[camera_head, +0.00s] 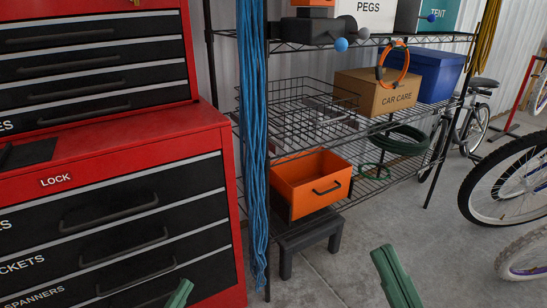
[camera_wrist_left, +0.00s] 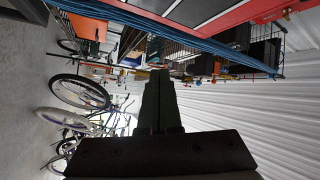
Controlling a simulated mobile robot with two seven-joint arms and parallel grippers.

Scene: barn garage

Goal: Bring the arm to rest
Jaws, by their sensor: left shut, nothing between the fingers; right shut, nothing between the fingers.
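My left gripper (camera_head: 181,291) shows as a small green fingertip at the bottom edge of the head view, in front of the lower drawers of the red tool chest. In the left wrist view its dark fingers (camera_wrist_left: 158,95) are together with nothing between them. My right gripper (camera_head: 383,254) shows as green fingers at the bottom, right of the middle, over the grey floor. It is shut and empty. Most of both arms is out of view.
A red tool chest (camera_head: 180,127) with black drawers fills the left. Blue cords (camera_head: 254,150) hang beside a wire shelf holding an orange drawer box (camera_head: 295,200) and a "CAR CARE" carton (camera_head: 365,97). A dark stool (camera_head: 312,232) stands below. Bicycles (camera_head: 508,180) are at the right.

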